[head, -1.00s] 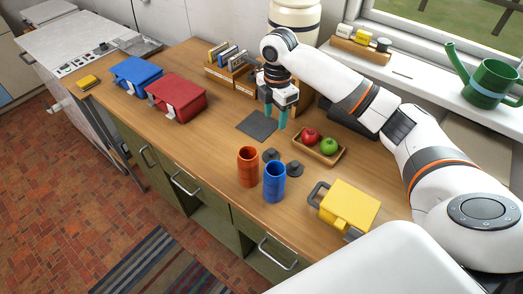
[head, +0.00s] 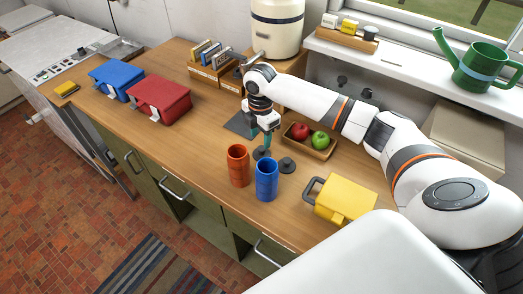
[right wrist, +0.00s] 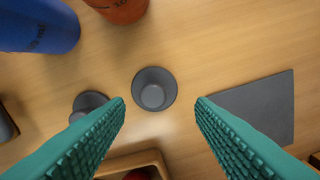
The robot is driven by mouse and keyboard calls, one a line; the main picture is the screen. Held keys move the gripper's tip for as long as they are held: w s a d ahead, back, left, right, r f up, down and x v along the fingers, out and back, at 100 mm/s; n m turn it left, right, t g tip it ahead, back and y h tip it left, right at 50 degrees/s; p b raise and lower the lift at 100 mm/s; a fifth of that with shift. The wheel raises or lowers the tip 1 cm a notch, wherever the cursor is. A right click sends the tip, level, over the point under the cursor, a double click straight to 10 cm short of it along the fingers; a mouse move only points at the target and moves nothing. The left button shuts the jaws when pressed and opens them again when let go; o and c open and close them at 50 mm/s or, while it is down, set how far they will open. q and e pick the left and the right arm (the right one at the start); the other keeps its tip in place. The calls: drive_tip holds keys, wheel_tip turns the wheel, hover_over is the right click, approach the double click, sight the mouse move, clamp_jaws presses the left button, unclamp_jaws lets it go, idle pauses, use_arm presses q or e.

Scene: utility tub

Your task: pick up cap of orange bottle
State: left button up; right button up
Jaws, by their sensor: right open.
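The orange bottle (head: 238,166) stands uncapped beside the blue bottle (head: 266,180) on the wooden counter. A dark grey cap (head: 260,154) lies behind the orange bottle, and a second grey cap (head: 287,165) lies behind the blue one. My right gripper (head: 265,144) points down above the nearer-to-orange cap. In the right wrist view that cap (right wrist: 154,89) lies on the counter between and beyond the two open teal fingers, untouched. The second cap (right wrist: 88,102) is partly hidden by the left finger there. My left gripper is not in view.
A wooden tray (head: 309,148) with a red and a green apple is close to the right of my gripper. A dark mat (head: 238,125) lies behind it. A yellow box (head: 343,199) stands at right. Red (head: 160,99) and blue (head: 115,78) cases stand at left. Counter between is clear.

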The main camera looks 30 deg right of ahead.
sight(262, 148)
drive_tip(key=f, duration=0.2)
drive_tip(key=f+p, duration=0.1)
drive_tip(key=shift+s+f, duration=0.35)
drive_tip(key=shift+s, duration=0.05)
drive_tip(key=shift+f, duration=0.45)
drive_tip(key=c, duration=1.1)
